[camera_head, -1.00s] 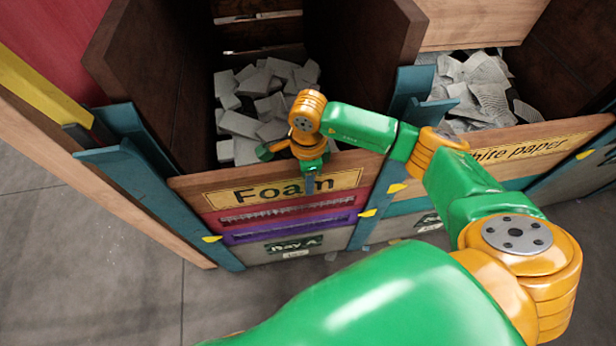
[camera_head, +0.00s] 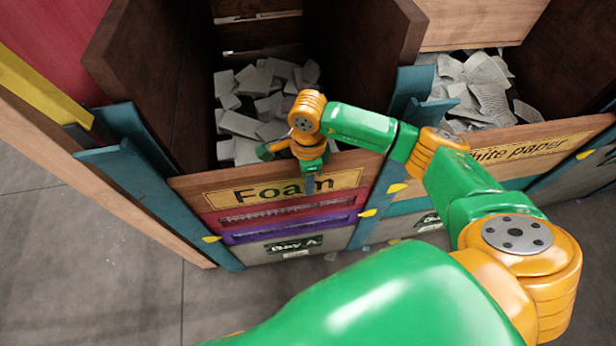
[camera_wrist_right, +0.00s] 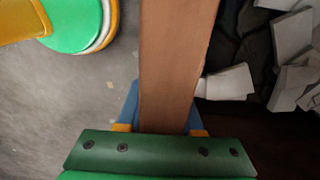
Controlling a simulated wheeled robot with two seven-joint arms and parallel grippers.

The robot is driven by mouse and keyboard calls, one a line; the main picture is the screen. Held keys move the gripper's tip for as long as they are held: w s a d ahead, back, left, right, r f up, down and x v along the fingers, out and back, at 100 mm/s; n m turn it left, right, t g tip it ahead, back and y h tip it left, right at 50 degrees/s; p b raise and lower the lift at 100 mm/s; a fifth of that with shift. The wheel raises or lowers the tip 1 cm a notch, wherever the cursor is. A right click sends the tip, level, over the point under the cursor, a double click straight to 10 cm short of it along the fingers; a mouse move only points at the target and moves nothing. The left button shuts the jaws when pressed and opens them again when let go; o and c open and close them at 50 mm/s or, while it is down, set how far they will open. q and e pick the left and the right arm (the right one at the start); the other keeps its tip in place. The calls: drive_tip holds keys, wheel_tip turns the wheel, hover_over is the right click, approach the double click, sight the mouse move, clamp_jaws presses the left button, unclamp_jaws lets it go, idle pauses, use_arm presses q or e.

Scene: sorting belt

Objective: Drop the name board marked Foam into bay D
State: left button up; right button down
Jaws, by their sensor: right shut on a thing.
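The name board marked Foam (camera_head: 235,193) is a wooden board with a yellow label, at the top of the front of the bay marked Bay A (camera_head: 293,245). It stands between two teal posts. My right gripper (camera_head: 311,180) is shut on its top edge, right of the label's middle, and covers part of the lettering. In the right wrist view the board's brown top edge (camera_wrist_right: 178,60) runs between the blue fingers of the gripper (camera_wrist_right: 160,118). My left gripper is not in view. I see no marking for bay D.
Below the Foam board are a red board (camera_head: 280,212) and a purple board (camera_head: 285,230). Grey foam blocks (camera_head: 262,100) lie in the bay behind. To the right is a bay with a White paper board (camera_head: 530,152) and pale scraps. Grey floor (camera_head: 90,250) is clear at lower left.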

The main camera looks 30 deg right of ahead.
wheel_tip(320, 180, up, 34)
drive_tip(key=p, duration=2.5)
drive_tip(key=shift+w, duration=0.1)
